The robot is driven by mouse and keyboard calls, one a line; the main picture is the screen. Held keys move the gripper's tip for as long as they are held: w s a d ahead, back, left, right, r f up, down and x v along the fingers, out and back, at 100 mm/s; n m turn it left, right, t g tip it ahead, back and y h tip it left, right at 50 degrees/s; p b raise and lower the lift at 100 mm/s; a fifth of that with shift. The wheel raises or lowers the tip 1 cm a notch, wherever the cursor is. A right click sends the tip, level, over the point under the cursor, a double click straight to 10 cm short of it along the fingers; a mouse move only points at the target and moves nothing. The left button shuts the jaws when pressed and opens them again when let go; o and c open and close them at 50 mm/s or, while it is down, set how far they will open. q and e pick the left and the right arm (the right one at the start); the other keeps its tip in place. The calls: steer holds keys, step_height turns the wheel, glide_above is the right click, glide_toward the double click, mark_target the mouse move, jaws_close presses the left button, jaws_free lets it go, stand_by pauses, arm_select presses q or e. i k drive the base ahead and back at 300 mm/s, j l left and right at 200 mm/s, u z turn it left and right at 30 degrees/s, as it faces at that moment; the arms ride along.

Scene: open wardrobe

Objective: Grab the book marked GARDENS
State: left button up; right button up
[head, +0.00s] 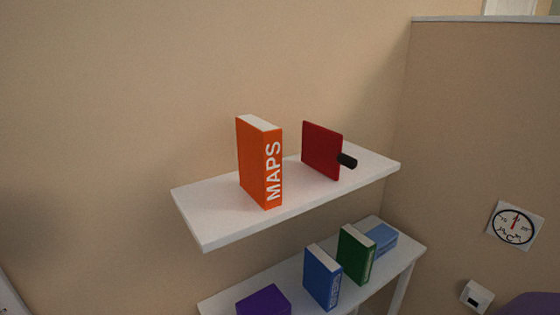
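No spine in the head view reads clearly as GARDENS. On the lower shelf (385,278), a green book (356,257) and a blue book (322,278) stand upright, apart from each other. Both have pale lettering on the spine that is too small to read. A large orange book (259,163) on the upper shelf (205,222) stands upright and its spine reads MAPS. Neither of my grippers is in view.
A red flat panel with a black handle (322,150) stands on the upper shelf, right of the orange book. The lower shelf also holds a purple object (264,301) and a light blue object (382,239). A round-faced dial (514,225) hangs on the right wall.

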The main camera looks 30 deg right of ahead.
mark_target(356, 252)
steer(key=z, duration=1.55)
